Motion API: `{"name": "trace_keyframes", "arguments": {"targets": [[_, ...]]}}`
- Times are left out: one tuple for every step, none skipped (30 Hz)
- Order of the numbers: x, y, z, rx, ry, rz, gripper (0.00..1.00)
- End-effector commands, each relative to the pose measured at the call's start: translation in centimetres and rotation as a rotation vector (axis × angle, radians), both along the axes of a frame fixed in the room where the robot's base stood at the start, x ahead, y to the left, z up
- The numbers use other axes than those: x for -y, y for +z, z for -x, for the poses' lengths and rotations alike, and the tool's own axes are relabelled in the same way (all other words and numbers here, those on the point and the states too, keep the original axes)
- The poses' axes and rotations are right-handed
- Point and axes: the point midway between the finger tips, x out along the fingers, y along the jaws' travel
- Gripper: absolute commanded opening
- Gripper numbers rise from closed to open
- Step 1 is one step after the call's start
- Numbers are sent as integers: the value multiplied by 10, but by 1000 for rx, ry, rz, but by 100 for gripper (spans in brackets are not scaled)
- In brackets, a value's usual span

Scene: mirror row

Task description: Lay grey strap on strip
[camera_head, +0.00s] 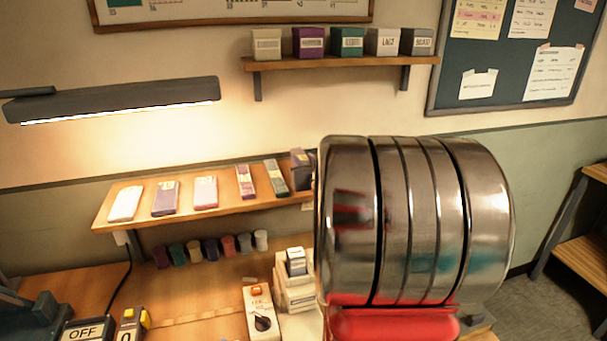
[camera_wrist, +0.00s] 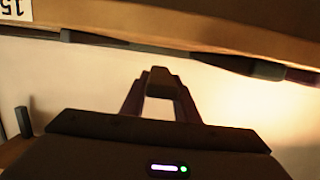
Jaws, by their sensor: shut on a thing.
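In the wrist view my gripper (camera_wrist: 160,88) points away from the camera, its two fingers closed on a small dark block-like thing (camera_wrist: 163,80) at their tips. Shadow makes its colour hard to read; I cannot tell for sure whether it is the grey strap. It is held up against a pale wall, below a brown board. In the head view my gripper cannot be made out clearly. I cannot identify the strip with certainty in either view.
In the head view, a sloping wooden shelf (camera_head: 225,208) holds a row of flat packets. Small coloured pots (camera_head: 210,250) stand below it. A white switch box (camera_head: 260,318) sits on the bench. An upper shelf (camera_head: 340,62) carries several boxes. The right middle is blocked from view.

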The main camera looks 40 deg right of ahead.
Motion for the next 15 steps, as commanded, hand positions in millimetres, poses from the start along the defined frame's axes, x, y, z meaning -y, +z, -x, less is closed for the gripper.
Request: {"name": "trace_keyframes", "arguments": {"targets": [[0, -2, 0, 0, 0, -1, 5], [0, -4, 0, 0, 0, -1, 5], [0, -8, 0, -2, 0, -1, 5], [0, -12, 0, -3, 0, -1, 5], [0, -16, 0, -2, -1, -2, 5], [0, -21, 0, -1, -1, -3, 5], [0, -25, 0, -2, 0, -2, 5], [0, -29, 0, -3, 0, -3, 5], [0, -33, 0, -2, -1, -3, 5], [1, -35, 1, 0, -1, -1, 5], [0, -36, 1, -1, -2, 0, 5], [1, -37, 1, 0, -2, 0, 5], [1, -37, 1, -1, -2, 1, 5], [1, -37, 1, -1, -2, 1, 5], [1, -37, 1, -1, -2, 1, 5]]}}
